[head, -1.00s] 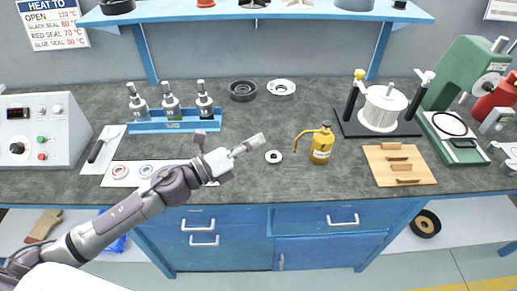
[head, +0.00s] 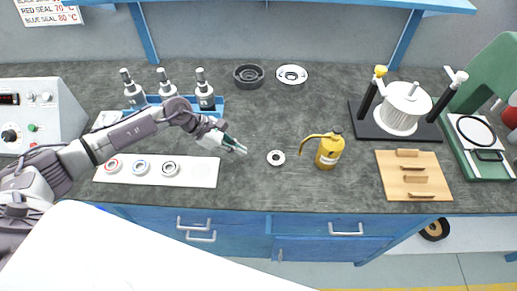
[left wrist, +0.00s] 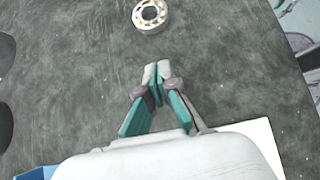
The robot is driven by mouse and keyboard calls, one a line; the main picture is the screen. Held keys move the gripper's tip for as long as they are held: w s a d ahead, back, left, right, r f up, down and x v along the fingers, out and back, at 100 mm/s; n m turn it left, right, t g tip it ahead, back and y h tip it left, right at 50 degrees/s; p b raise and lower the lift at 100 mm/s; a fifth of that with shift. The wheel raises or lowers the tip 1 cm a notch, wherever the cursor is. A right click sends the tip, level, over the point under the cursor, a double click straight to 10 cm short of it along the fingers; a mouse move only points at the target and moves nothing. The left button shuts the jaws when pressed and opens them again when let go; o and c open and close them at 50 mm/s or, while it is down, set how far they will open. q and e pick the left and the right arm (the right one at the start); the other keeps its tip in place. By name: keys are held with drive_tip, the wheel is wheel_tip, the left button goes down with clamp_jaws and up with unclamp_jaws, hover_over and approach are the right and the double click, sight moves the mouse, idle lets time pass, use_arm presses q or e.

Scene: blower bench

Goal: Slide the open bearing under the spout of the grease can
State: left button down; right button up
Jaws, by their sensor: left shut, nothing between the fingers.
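The open bearing (head: 276,158) lies flat on the dark bench top, and its balls show in the left wrist view (left wrist: 151,15). The yellow grease can (head: 329,152) stands upright to its right. The can's spout (head: 313,137) bends left and down, with its tip to the right of the bearing, apart from it. My left gripper (head: 241,150) is shut and empty, to the left of the bearing with a gap between. In the left wrist view its closed fingertips (left wrist: 156,68) point toward the bearing. My right gripper is not in view.
A white strip (head: 190,172) with several sealed bearings lies below my left arm. A wooden board (head: 412,190) and a puller stand (head: 390,128) are at right.

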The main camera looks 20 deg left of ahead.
sight(281, 158)
use_arm(q)
drive_tip(key=d, duration=0.1)
drive_tip(key=w+d+f+p, duration=0.1)
drive_tip(key=d, duration=0.1)
drive_tip(key=d+p, duration=0.1)
drive_tip(key=shift+w+d+f, duration=0.15)
drive_tip(key=shift+d+f, duration=0.1)
drive_tip(key=shift+d, duration=0.15)
drive_tip(key=shift+w+d+f, duration=0.15)
drive_tip(key=shift+w+d, duration=0.05)
drive_tip(key=shift+d, duration=0.2)
drive_tip(key=d+b, duration=0.1)
drive_tip(key=d, duration=0.1)
drive_tip(key=w+d, duration=0.1)
drive_tip(key=d, duration=0.1)
drive_tip(key=shift+w+d+b, duration=0.1)
drive_tip(key=shift+d+b, duration=0.3)
drive_tip(key=shift+d, duration=0.25)
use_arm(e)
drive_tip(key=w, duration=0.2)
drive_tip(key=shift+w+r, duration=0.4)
use_arm(q)
drive_tip(key=shift+f, duration=0.1)
